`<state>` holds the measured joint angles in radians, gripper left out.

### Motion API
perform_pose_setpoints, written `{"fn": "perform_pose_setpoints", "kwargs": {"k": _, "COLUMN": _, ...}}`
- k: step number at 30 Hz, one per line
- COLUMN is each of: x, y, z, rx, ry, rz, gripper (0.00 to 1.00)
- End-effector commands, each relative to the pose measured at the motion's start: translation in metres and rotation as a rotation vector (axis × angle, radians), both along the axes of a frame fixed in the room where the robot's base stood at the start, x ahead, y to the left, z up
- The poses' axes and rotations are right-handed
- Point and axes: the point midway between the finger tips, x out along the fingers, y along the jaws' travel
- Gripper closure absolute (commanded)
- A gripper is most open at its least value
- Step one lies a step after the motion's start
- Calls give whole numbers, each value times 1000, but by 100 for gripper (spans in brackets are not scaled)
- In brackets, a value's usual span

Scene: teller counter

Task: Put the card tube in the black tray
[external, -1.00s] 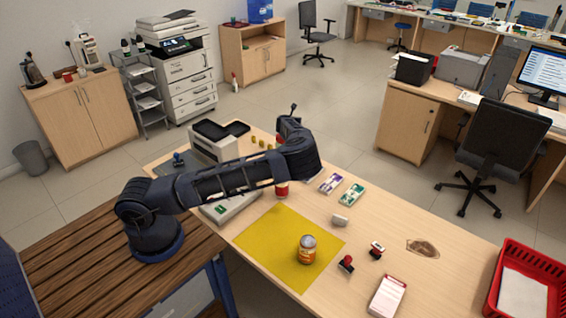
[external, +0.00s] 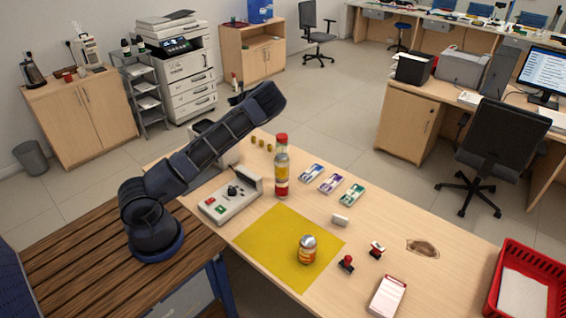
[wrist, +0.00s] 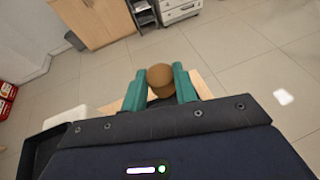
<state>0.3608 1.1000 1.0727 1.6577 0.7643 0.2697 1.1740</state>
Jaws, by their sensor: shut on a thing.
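In the wrist view, my gripper (wrist: 159,88) has its two teal fingers closed on the sides of the card tube (wrist: 160,73). Only the tube's round brown end shows clearly; the rest is hidden below it. A dark, tray-like shape with a raised rim (wrist: 32,150), which looks like the black tray, is at the lower left of the wrist view, apart from the tube. In the external view my gripper is held high above the table's far left end, mostly hidden behind my arm. The tube cannot be made out there, and the tray area is largely covered.
A tall bottle with a red cap (external: 282,170) stands near a grey control box (external: 232,200). A yellow mat (external: 270,245) bears a jar (external: 307,250). Stamps, small coloured packs and a red basket (external: 520,285) are farther right.

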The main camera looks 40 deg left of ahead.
Motion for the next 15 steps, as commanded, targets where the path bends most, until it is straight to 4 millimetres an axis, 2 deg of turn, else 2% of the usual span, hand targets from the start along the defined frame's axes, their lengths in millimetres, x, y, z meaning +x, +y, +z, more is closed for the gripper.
{"fn": "perform_pose_setpoints", "kwargs": {"k": 3, "x": -7, "y": 13, "z": 3, "rx": 0, "ry": -1, "rz": 33, "gripper": 92}}
{"fn": "perform_pose_setpoints", "kwargs": {"k": 7, "x": -9, "y": 16, "z": -6, "rx": 1, "ry": 3, "rz": 43, "gripper": 92}}
{"fn": "perform_pose_setpoints", "kwargs": {"k": 15, "x": -9, "y": 16, "z": -53, "rx": 1, "ry": 4, "rz": 42, "gripper": 92}}
